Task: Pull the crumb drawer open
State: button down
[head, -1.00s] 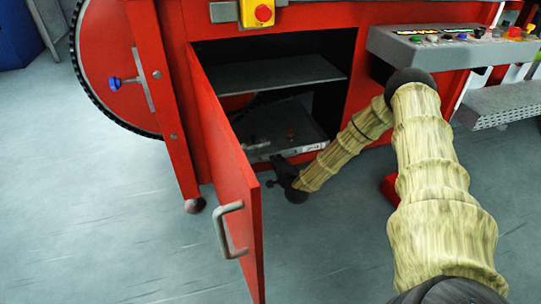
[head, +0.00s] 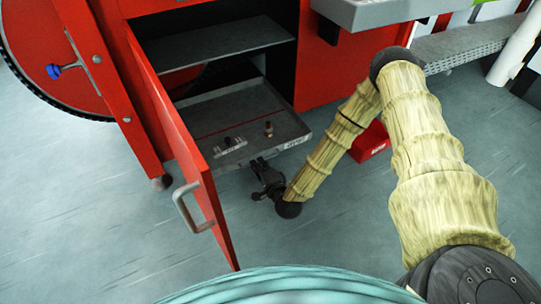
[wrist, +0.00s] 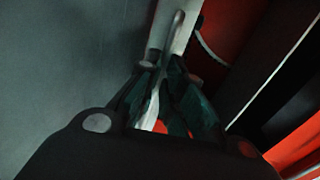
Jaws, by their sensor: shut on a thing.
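The crumb drawer (head: 245,108) is a shallow grey tray low in the red cabinet. In the head view it sticks out of the opening, with a pale label on its front at the right. My gripper (head: 259,166) is at the drawer's front, low above the floor. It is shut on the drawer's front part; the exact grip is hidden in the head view. In the wrist view the dark fingers (wrist: 165,85) close around a pale grey bar or edge (wrist: 176,38) of the drawer. That view is dark.
The red cabinet door (head: 185,150) with its grey handle (head: 186,207) stands open left of the drawer. A fixed grey shelf (head: 215,44) is above the drawer. A small red box (head: 371,142) lies on the floor to the right. The floor in front is clear.

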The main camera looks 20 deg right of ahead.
jog(key=shift+s, duration=0.5)
jog(key=c, duration=1.8)
grip_release()
jog(key=shift+c, duration=0.2)
jog(key=v, duration=1.2)
